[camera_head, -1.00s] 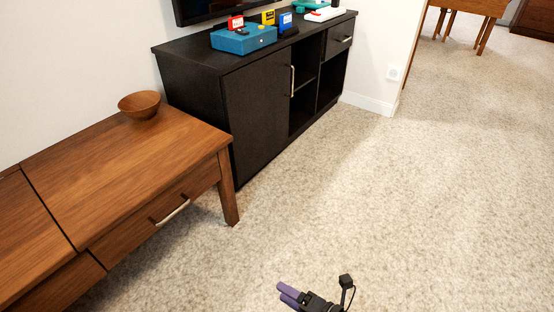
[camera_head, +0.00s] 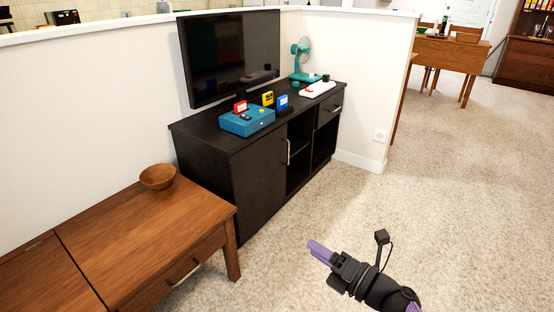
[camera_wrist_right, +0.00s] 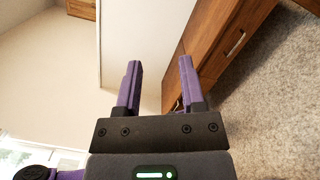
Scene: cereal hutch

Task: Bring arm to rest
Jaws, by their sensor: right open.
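My right gripper (camera_head: 321,252) is in the lower middle of the head view, held over the carpet, with purple fingers pointing left. In the right wrist view its two purple fingers (camera_wrist_right: 160,88) stand apart with nothing between them, so it is open and empty. It is apart from the furniture. My left gripper is in neither view.
A wooden table (camera_head: 140,225) with a bowl (camera_head: 157,177) stands at the left. A black cabinet (camera_head: 258,185) carries a television (camera_head: 230,55), a blue box (camera_head: 247,121), small cartridges and a green fan (camera_head: 302,60). The carpet (camera_head: 440,200) on the right is clear.

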